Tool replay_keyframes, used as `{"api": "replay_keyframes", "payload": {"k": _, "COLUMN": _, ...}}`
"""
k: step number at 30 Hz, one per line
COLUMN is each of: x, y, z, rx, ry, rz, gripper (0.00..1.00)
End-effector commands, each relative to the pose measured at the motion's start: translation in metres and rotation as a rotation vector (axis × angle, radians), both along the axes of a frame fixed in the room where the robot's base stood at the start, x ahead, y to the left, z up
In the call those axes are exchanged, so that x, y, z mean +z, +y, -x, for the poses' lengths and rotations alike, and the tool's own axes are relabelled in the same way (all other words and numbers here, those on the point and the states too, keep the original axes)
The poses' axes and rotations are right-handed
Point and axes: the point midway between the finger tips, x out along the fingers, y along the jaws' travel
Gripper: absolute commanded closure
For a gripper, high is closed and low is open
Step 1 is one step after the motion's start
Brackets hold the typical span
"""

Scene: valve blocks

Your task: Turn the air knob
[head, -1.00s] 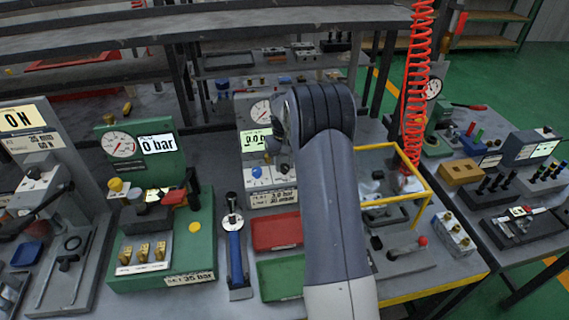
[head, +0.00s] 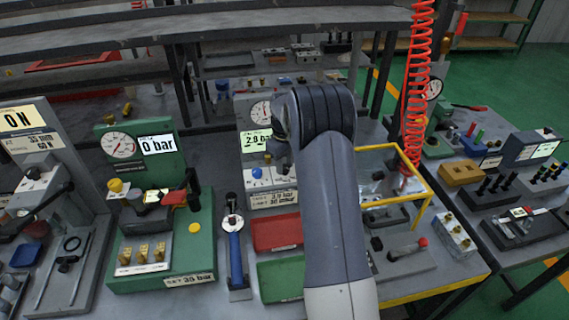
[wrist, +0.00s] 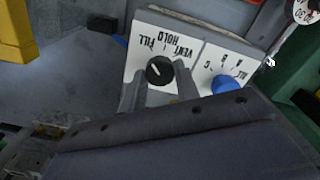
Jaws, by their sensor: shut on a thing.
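The air knob (wrist: 159,71) is a round black knob with a white pointer, on a white panel (wrist: 148,45) marked FILL, HOLD and VENT in the wrist view. The lettering is upside down there, and the pointer leans up-left toward FILL. My gripper (wrist: 157,80) is shut on the knob, one finger on each side. A blue knob (wrist: 227,85) on a lettered panel sits just to its right; it also shows in the head view (head: 257,173). In the head view my arm hides the black knob and my fingers. The display (head: 256,140) above reads about 2.8 bar.
A red tray (head: 276,232) and a green tray (head: 281,280) lie in front of the panel. A green station (head: 160,260) with a 0 bar display stands to the left. A yellow frame (head: 427,195) and a red coiled hose (head: 414,90) are close on the right.

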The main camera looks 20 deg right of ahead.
Motion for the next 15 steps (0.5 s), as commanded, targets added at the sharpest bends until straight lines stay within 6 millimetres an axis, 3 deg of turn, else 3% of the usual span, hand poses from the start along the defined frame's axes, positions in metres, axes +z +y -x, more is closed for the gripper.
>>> {"api": "replay_keyframes", "payload": {"k": 7, "x": 0.0011, "y": -0.0001, "z": -0.0007, "rx": 0.001, "ry": -0.003, "rz": 0.001, "gripper": 0.93}}
{"api": "replay_keyframes", "payload": {"k": 8, "x": 0.0011, "y": -0.0001, "z": -0.0007, "rx": 0.001, "ry": -0.003, "rz": 0.001, "gripper": 0.68}}
{"api": "replay_keyframes", "payload": {"k": 15, "x": 0.0006, "y": -0.0001, "z": -0.0004, "rx": 0.000, "ry": -0.001, "rz": 0.001, "gripper": 0.49}}
